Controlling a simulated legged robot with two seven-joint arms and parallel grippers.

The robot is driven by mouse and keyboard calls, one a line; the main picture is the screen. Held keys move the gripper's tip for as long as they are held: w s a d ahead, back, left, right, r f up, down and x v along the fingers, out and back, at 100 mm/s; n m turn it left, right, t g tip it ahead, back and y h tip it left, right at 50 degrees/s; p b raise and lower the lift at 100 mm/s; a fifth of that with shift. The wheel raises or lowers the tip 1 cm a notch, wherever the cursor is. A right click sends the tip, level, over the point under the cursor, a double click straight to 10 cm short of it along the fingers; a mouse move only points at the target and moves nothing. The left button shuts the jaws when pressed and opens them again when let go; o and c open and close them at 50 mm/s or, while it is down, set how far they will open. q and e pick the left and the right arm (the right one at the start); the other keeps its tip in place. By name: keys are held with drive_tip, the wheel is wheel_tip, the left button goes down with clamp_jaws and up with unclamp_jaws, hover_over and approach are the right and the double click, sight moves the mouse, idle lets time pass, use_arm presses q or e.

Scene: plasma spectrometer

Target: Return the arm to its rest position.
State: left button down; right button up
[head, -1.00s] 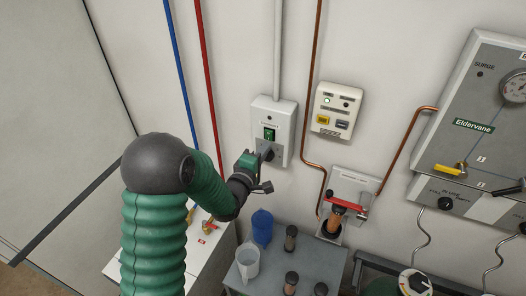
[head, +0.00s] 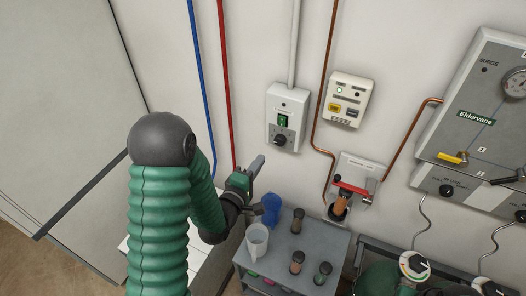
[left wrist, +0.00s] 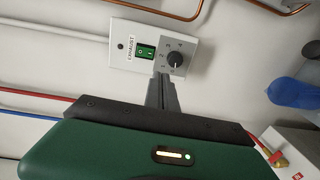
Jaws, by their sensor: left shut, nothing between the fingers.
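My left arm with green sleeves comes in from the left in the head view. Its gripper (head: 257,165) is shut and empty, in front of the wall, below and left of the exhaust switch box (head: 287,117). The box has a green rocker switch (head: 283,120) and a dark round knob (head: 280,140). In the left wrist view, the shut fingers (left wrist: 162,80) point at the exhaust plate (left wrist: 150,50), with its knob (left wrist: 175,59) just beyond the tips in the picture. The gripper appears clear of the box. My right gripper is not in view.
A grey cart (head: 300,246) below holds a white jug (head: 257,240), a blue container (head: 271,208) and several dark-capped jars. Red and blue pipes run down the wall beside the arm. A red-handled valve unit (head: 351,189) and grey Eldervane panel (head: 473,119) are to the right.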

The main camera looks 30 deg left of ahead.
use_arm(q)
drive_tip(key=s+d+f+m+g+b, duration=0.2)
drive_tip(key=d+f+m+g+b, duration=0.25)
drive_tip(key=f+m+g, duration=0.4)
drive_tip(key=s+d+f+m+g+b, duration=0.1)
drive_tip(key=s+d+f+m+g, duration=0.1)
drive_tip(key=s+m, duration=0.3)
drive_tip(key=s+d+f+m+g+h+b, duration=0.1)
drive_tip(key=s+d+f+m+g+b, duration=0.1)
drive_tip(key=s, duration=0.8)
drive_tip(key=f+m+g, duration=0.1)
drive_tip(key=m+g, duration=0.1)
drive_tip(key=m, duration=0.1)
drive_tip(key=shift+f, duration=0.3)
drive_tip(key=shift+s+d, duration=0.1)
drive_tip(key=shift+s, duration=0.05)
